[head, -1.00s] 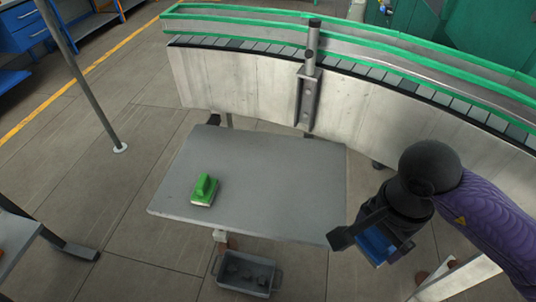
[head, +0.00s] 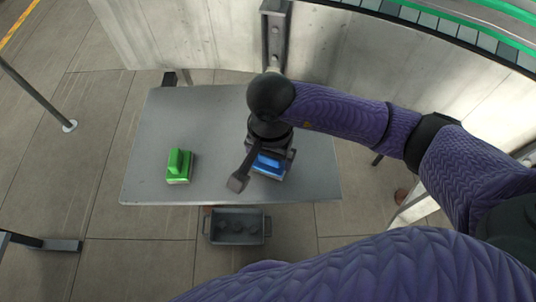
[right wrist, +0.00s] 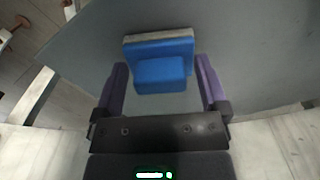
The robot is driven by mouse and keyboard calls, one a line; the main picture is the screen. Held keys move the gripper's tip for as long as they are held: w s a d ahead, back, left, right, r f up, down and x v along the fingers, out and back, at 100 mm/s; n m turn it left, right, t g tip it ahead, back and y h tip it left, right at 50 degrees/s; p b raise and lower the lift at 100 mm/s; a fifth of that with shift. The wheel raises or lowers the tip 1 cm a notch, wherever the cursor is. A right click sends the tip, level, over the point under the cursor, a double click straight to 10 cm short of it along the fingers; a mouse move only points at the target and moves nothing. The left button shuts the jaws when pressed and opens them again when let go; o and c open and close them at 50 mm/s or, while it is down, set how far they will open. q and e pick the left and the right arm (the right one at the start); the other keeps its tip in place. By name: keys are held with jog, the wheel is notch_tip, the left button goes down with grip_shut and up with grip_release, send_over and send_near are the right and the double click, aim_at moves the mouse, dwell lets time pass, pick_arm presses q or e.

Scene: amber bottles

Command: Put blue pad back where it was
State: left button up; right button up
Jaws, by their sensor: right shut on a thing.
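The blue pad (head: 268,165) is a blue block with a raised blue handle and a pale underside. It is over the right part of the grey table (head: 215,120). My right gripper (head: 264,170) is shut on it. In the right wrist view the blue pad (right wrist: 160,70) shows between the two purple fingers, with the grey tabletop close around it. I cannot tell whether the pad touches the table. A green pad (head: 179,168) of like shape stands at the table's left. My left gripper is not in view.
A grey bin (head: 238,228) with dark things inside stands below the table's front edge. A pale conveyor wall (head: 345,60) runs behind the table. The tabletop between the green and blue pads is clear.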

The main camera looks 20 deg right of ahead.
jog(key=shift+f, duration=0.1)
jog(key=o, duration=0.8)
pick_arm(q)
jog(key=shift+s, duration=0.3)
pick_arm(e)
jog(key=shift+o, duration=0.2)
pick_arm(q)
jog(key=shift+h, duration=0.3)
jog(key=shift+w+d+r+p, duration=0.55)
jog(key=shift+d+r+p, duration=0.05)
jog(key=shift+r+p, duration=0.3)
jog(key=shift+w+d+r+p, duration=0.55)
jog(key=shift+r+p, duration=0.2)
jog(key=shift+p, duration=0.15)
pick_arm(e)
notch_tip(320, 180, up, 12)
